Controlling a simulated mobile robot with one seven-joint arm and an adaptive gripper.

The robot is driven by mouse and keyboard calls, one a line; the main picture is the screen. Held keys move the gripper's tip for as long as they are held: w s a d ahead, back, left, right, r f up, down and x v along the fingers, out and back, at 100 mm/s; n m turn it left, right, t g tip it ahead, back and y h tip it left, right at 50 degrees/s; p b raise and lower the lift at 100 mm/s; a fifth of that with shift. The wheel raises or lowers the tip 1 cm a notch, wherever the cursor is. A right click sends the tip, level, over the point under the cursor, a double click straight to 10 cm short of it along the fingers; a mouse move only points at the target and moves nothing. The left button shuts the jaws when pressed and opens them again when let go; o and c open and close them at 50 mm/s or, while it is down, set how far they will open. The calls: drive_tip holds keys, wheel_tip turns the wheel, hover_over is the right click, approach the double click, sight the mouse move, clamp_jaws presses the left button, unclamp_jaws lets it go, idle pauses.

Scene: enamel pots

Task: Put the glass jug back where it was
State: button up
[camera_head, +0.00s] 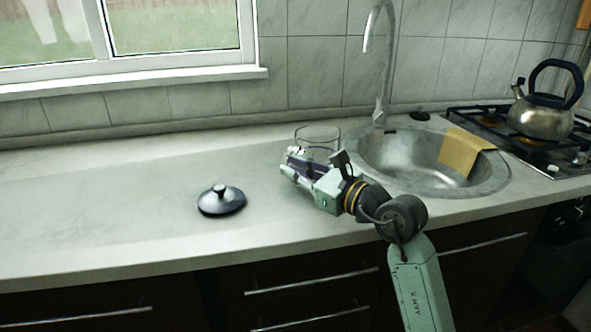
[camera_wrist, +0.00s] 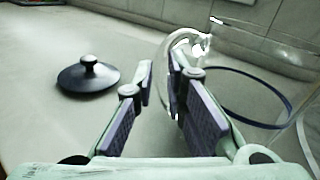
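The clear glass jug (camera_head: 322,134) stands on the counter just left of the sink, its lower part hidden behind my gripper (camera_head: 290,161). In the wrist view the jug's rim (camera_wrist: 250,76) is at the right, with its curved handle (camera_wrist: 180,38) beyond the right finger. My gripper (camera_wrist: 156,88) is open, with a clear gap between its purple-grey pads. The right finger overlaps the handle in the picture; whether they touch, I cannot tell.
A dark lid with a knob (camera_head: 221,200) lies on the counter left of my gripper; the counter further left is clear. The steel sink (camera_head: 400,153) with a tall tap (camera_head: 382,75) and yellow cloth (camera_head: 462,152) is at right. A kettle (camera_head: 543,117) stands on the hob.

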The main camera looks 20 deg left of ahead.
drive_tip(key=o, duration=0.3)
drive_tip(key=shift+o, duration=0.2)
drive_tip(key=shift+r, duration=0.1)
drive_tip(key=shift+r+p, duration=0.2)
drive_tip(key=shift+p, duration=0.1)
drive_tip(key=b+v, duration=0.4)
drive_tip(key=v, duration=0.8)
drive_tip(key=shift+s, duration=0.1)
drive_tip(key=shift+a, duration=0.1)
